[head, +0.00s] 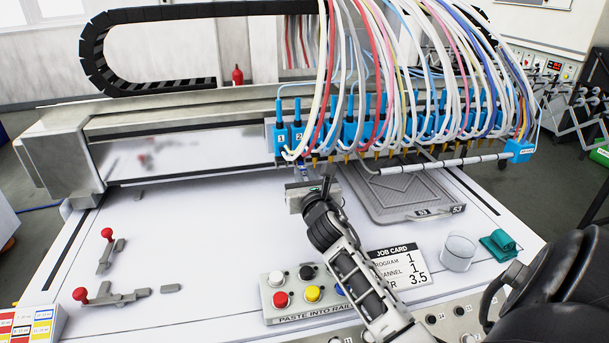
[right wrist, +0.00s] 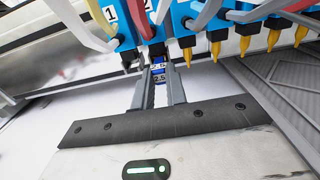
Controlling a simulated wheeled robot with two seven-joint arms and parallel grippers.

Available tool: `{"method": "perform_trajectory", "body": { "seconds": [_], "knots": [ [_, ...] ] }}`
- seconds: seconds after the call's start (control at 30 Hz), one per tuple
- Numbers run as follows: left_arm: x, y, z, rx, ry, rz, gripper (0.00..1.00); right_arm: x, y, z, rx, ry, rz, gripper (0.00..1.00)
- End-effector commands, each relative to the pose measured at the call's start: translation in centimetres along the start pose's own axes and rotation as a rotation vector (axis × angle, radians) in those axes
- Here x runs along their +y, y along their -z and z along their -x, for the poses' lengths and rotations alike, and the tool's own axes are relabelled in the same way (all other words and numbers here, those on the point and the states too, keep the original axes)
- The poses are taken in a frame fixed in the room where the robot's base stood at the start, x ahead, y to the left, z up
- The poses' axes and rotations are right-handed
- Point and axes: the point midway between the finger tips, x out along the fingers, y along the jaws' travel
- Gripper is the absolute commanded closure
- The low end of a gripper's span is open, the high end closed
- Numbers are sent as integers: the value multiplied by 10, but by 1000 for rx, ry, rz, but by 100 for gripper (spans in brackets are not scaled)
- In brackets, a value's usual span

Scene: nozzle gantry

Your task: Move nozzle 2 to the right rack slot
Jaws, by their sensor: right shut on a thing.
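The numbered blue nozzle row hangs under the gantry; the block marked 2 (head: 298,137) is near its left end, beside the block marked 1 (head: 281,138). My right gripper (head: 303,180) is below this end of the row. In the right wrist view, its two fingers (right wrist: 160,92) are shut on a small blue piece with white labels (right wrist: 158,74), one reading 2.5. The piece is just below block 2; I cannot tell whether they touch. Gold tips (right wrist: 216,48) show on blocks to the right. I cannot make out the right rack slot. My left gripper is out of view.
A grey tray (head: 400,203) lies right of the gripper. Red-knobbed clamps (head: 107,237) stand at left. The white bed left of the gripper is mostly clear.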

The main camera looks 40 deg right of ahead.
Motion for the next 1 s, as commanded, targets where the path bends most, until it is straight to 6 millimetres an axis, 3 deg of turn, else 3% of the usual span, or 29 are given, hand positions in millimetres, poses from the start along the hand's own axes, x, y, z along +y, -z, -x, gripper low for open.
{"method": "perform_trajectory", "body": {
  "seconds": [0.27,1.0],
  "knots": [
    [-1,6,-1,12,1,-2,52,0,0,1,0,0,0,100],
    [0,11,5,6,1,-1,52,0,0,30,1,0,1,100]
  ]
}}
